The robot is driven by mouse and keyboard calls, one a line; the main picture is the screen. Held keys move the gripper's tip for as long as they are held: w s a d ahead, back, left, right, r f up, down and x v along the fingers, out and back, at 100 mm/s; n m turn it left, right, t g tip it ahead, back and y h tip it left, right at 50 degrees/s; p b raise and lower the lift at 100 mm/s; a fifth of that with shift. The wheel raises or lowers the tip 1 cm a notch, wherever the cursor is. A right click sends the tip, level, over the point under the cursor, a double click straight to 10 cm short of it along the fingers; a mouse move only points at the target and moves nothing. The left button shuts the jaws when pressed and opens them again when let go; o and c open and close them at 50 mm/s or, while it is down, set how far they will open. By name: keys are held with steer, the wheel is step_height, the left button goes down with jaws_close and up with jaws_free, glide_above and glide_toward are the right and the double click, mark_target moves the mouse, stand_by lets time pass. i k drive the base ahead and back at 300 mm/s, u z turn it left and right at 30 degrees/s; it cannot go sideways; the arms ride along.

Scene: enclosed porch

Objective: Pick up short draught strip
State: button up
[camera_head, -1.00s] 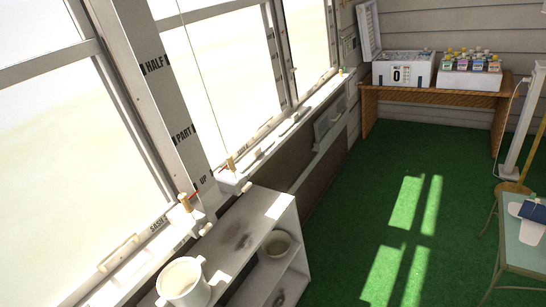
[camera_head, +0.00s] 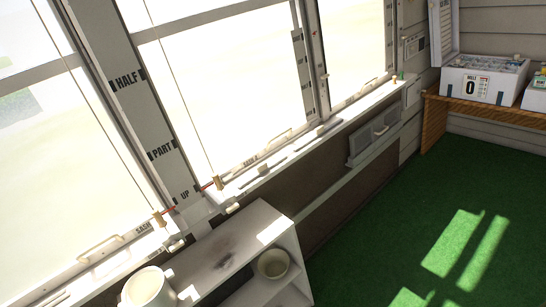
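Thin strip-like pieces lie on the long white window sill (camera_head: 352,115) below the windows. One is a longer grey strip (camera_head: 318,135); a shorter one (camera_head: 256,181) lies nearer, towards the low shelf. They are small in the picture, and I cannot tell for sure which is the short draught strip. My gripper is not in view.
A white shelf unit (camera_head: 215,254) stands below the sill, with a white pot (camera_head: 148,288) on or beside its near end and a bowl (camera_head: 273,264) inside. A wooden bench (camera_head: 433,122) carries a white box (camera_head: 480,82). Green floor (camera_head: 400,220) is open at right.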

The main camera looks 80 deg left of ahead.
mark_target(263, 168)
steer(key=u, duration=0.35)
steer(key=i, duration=1.25)
steer(key=u, duration=1.15)
steer(key=i, duration=0.8)
steer(key=u, duration=0.5)
steer(key=k, duration=0.9)
steer(key=u, duration=0.15)
steer(key=i, duration=0.95)
steer(key=z, duration=0.1)
